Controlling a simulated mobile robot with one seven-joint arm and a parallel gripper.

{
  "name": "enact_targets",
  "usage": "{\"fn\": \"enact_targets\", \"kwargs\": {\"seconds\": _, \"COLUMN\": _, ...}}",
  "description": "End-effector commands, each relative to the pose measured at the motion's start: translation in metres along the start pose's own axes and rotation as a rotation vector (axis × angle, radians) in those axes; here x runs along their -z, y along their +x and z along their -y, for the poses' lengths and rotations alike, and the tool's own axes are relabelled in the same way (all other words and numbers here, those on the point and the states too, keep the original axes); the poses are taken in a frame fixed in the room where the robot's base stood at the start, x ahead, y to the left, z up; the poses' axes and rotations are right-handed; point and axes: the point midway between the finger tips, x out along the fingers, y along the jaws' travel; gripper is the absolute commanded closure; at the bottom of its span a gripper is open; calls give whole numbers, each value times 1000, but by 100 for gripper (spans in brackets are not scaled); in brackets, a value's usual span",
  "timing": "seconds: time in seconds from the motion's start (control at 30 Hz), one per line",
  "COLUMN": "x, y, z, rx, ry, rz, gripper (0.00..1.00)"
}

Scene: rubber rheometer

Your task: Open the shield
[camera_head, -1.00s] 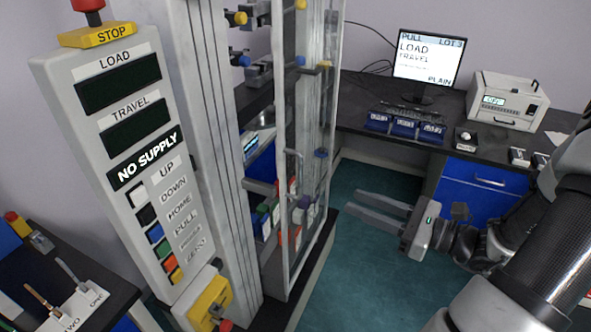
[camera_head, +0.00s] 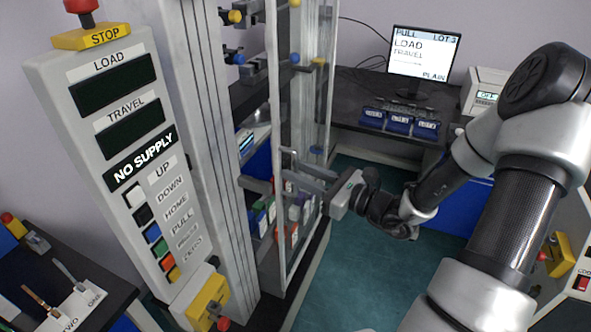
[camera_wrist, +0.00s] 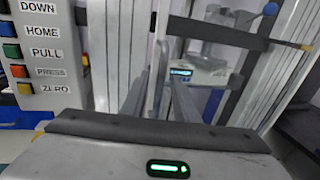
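The shield (camera_head: 279,110) is a tall clear panel in a light grey frame on the front of the test machine, and it looks closed. A small upright handle (camera_head: 284,163) sits low on its frame. My gripper (camera_head: 292,169) is at the height of this handle, with its fingers pointing left towards it. In the wrist view the two fingers of my gripper (camera_wrist: 159,90) stand apart, with a light upright bar (camera_wrist: 158,60) of the shield seen between or just beyond them. I cannot tell whether the fingers touch it.
The control panel (camera_head: 105,120) with NO SUPPLY and several buttons stands left of the shield. A bench (camera_head: 350,115) behind carries a monitor (camera_head: 423,55), blue boxes (camera_head: 399,123) and a white instrument (camera_head: 482,95). The teal floor (camera_head: 345,270) right of the machine is clear.

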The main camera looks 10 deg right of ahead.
Motion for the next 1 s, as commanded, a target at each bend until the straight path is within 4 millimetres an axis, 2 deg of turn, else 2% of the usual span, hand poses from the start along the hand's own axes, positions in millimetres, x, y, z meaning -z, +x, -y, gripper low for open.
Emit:
{"fn": "enact_targets", "kwargs": {"seconds": 0.13, "x": 0, "y": 10, "z": -1, "rx": -2, "ry": 0, "rz": 1, "gripper": 72}}
{"fn": "enact_targets", "kwargs": {"seconds": 0.4, "x": 0, "y": 11, "z": 0, "rx": 0, "ry": 0, "rz": 0, "gripper": 72}}
{"fn": "enact_targets", "kwargs": {"seconds": 0.43, "x": 0, "y": 11, "z": 0, "rx": 0, "ry": 0, "rz": 0, "gripper": 74}}
{"fn": "enact_targets", "kwargs": {"seconds": 0.6, "x": 0, "y": 11, "z": 0, "rx": -1, "ry": 0, "rz": 0, "gripper": 100}}
{"fn": "enact_targets", "kwargs": {"seconds": 0.87, "x": 0, "y": 10, "z": 0, "rx": -2, "ry": 0, "rz": 0, "gripper": 100}}
{"fn": "enact_targets", "kwargs": {"seconds": 1.0, "x": -1, "y": 4, "z": 2, "rx": -15, "ry": -1, "rz": 0, "gripper": 100}}
